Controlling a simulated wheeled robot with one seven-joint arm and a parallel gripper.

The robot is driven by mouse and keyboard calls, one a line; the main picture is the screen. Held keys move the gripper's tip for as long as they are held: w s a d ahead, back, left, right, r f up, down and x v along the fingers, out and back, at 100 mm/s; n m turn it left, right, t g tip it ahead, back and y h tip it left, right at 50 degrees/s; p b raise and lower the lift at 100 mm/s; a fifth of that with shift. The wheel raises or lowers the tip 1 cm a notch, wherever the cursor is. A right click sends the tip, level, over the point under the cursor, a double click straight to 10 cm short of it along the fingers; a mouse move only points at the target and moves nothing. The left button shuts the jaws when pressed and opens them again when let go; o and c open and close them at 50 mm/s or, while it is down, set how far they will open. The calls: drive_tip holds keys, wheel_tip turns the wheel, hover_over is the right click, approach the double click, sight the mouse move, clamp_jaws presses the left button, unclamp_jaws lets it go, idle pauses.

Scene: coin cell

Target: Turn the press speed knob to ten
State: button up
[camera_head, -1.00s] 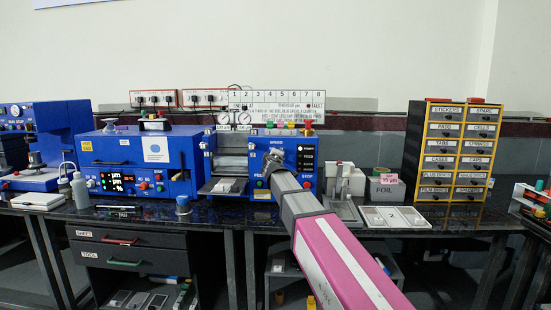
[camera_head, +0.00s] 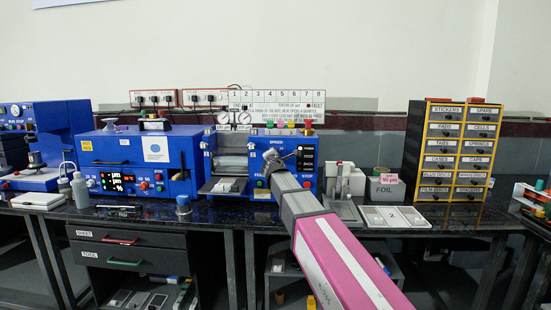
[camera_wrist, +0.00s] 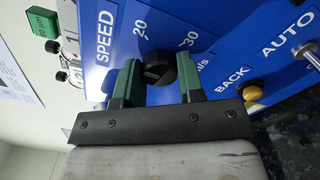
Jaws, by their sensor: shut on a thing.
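The press speed knob (camera_wrist: 158,68) is black and sits on the blue press front (camera_wrist: 225,45) under the word SPEED. In the wrist view it is between the two green fingers of my gripper (camera_wrist: 159,62), which is shut on it. The dial marks 20 and 30 show beyond the knob. The mark for ten and the knob's pointer cannot be made out. In the head view my gripper (camera_head: 272,157) is at the press (camera_head: 308,182), and my arm hides the knob.
A yellow button (camera_wrist: 251,93) marked BACK and a metal toggle (camera_wrist: 308,56) by AUTO are near the right finger in the wrist view. In the head view, a grey FOIL box (camera_head: 386,190) and a white tray (camera_head: 400,217) stand right of the press.

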drive_tip(key=shift+n, duration=3.9)
drive_tip(key=shift+f, duration=0.1)
drive_tip(key=o, duration=0.9)
drive_tip(key=s, duration=1.1)
drive_tip(key=shift+a, duration=0.2)
